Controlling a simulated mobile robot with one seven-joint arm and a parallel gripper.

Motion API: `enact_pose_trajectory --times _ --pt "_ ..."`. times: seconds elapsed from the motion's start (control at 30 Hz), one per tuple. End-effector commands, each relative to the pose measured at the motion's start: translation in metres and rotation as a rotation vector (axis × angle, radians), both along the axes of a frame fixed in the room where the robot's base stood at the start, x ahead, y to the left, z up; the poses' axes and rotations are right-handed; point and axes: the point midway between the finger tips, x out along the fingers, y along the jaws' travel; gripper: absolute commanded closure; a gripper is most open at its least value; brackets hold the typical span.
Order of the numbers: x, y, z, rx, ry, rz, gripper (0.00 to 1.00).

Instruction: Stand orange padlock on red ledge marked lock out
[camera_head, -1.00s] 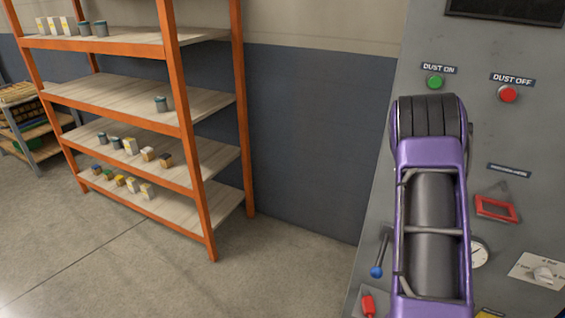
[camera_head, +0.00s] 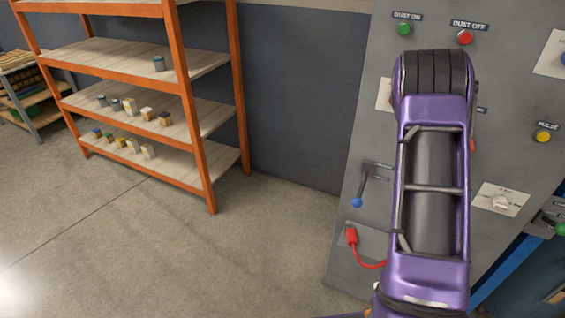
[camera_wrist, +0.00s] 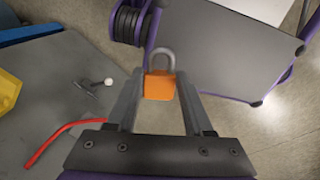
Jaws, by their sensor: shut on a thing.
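The orange padlock (camera_wrist: 160,86) with a grey shackle is between my gripper's two fingers (camera_wrist: 160,92) in the wrist view. My gripper is shut on its orange body, and the shackle points away from the palm. Bare floor shows beyond the padlock, and it touches nothing else that I can see. In the head view my purple arm hides the gripper and the padlock. The red ledge cannot be made out now; my arm covers much of that part of the grey panel (camera_head: 350,245).
The panel carries a green button (camera_head: 404,29), a red button (camera_head: 465,38), a blue-tipped lever (camera_head: 358,200), a red plug with a cord (camera_head: 351,236) and a white dial plate (camera_head: 500,198). An orange shelf rack (camera_head: 205,150) stands left. Floor between is clear.

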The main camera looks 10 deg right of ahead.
Motion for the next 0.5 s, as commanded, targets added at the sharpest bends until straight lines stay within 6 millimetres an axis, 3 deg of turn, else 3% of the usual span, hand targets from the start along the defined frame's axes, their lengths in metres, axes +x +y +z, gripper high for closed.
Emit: enact_pose_trajectory --times 0.37,0.5 --pt "0.078 0.006 0.034 0.0 -0.009 -0.046 1.0" --pt "0.127 0.027 0.068 -0.001 -0.012 -0.082 1.0"
